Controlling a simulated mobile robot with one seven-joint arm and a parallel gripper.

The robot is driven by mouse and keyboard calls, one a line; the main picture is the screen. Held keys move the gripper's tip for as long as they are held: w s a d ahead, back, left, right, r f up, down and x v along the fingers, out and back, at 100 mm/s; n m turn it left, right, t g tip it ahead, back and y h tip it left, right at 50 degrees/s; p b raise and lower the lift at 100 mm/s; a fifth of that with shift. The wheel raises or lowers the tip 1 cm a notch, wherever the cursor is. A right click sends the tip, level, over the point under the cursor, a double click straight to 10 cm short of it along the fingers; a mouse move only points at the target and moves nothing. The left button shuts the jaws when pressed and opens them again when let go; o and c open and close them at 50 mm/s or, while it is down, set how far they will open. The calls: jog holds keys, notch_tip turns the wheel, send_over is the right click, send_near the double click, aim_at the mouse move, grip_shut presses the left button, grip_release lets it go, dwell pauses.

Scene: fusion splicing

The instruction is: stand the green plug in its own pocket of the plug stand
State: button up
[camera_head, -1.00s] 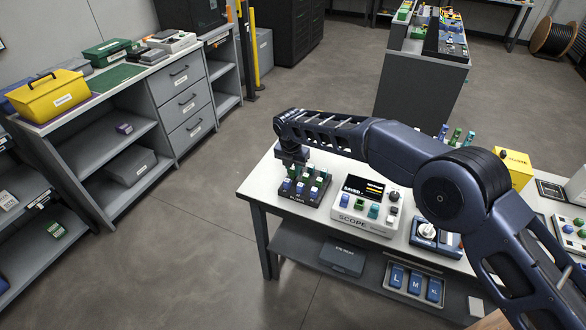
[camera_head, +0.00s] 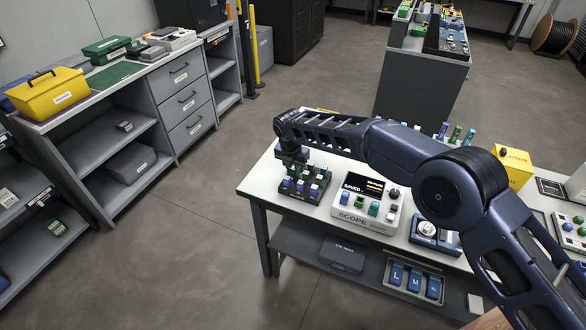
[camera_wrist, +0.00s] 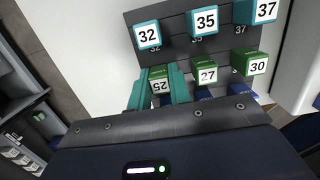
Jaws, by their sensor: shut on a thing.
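The green plug (camera_wrist: 160,86), its cap reading 25 upside down, is between the two teal fingers of my gripper (camera_wrist: 159,92) in the wrist view. My gripper is shut on it. The black plug stand (camera_wrist: 172,24) is below and ahead, with green plugs 27 (camera_wrist: 206,74) and 30 (camera_wrist: 256,66) in the same row to the right. Blue-teal plugs 32, 35 and 37 stand in the row beyond. The held plug's lower end is hidden, so I cannot tell whether it is in a pocket. In the head view my gripper (camera_head: 292,160) is over the back left of the plug stand (camera_head: 292,191).
The SCOPE device (camera_head: 350,218) stands close to the right of the stand on the white table (camera_head: 262,180). A device with a round knob (camera_head: 428,229) is farther right. The tabletop left of the stand is clear. Blue plugs partly show below my gripper's fingers.

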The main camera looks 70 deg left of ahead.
jog(key=shift+f, duration=0.1)
dwell(0.3)
jog(key=o, duration=0.9)
jog(key=shift+o, duration=0.2)
jog(key=shift+r, duration=3.05)
